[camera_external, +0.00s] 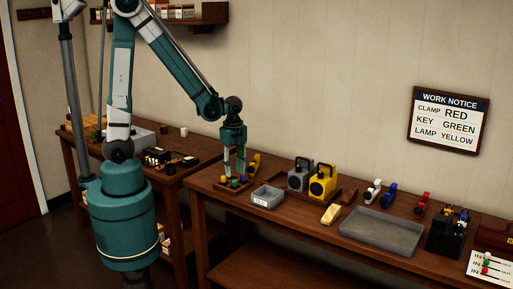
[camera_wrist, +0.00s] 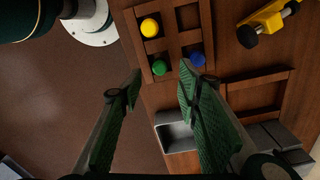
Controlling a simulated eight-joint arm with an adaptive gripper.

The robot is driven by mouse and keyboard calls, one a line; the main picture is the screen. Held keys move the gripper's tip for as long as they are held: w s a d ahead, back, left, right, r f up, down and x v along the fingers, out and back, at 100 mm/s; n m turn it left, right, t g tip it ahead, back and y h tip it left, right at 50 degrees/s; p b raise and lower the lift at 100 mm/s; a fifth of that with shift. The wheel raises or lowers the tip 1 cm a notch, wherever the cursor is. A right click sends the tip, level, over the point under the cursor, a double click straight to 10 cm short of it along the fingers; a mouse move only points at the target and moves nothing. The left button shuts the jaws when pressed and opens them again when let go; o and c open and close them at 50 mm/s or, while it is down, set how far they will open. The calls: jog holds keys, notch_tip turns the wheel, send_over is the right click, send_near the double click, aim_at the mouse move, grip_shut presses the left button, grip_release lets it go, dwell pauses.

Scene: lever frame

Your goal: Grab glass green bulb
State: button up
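The green bulb (camera_wrist: 159,67) sits in a compartment of a wooden divided tray (camera_wrist: 172,45). In the outside view the green bulb (camera_external: 235,183) is below my gripper (camera_external: 234,171). In the wrist view my gripper (camera_wrist: 160,74) is open, its two green-padded fingers spread wide, with nothing between the pads. The green bulb appears beyond the fingertips, nearer the left one; they look apart from it. A yellow bulb (camera_wrist: 150,27) and a blue bulb (camera_wrist: 197,60) sit in other compartments of the tray.
A grey metal bin (camera_wrist: 176,136) stands beside the bulb tray. Yellow and grey lamp-like boxes (camera_external: 322,180) stand to the right on the bench, with a flat grey tray (camera_external: 381,231) further right. A wall notice (camera_external: 448,120) reads LAMP YELLOW.

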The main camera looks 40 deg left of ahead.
aim_at(234, 180)
jog(key=shift+f, duration=0.4)
jog(key=shift+a+f+b, duration=0.1)
jog(key=shift+f+b, duration=0.35)
jog(key=shift+f, duration=2.1)
jog(key=c, duration=0.9)
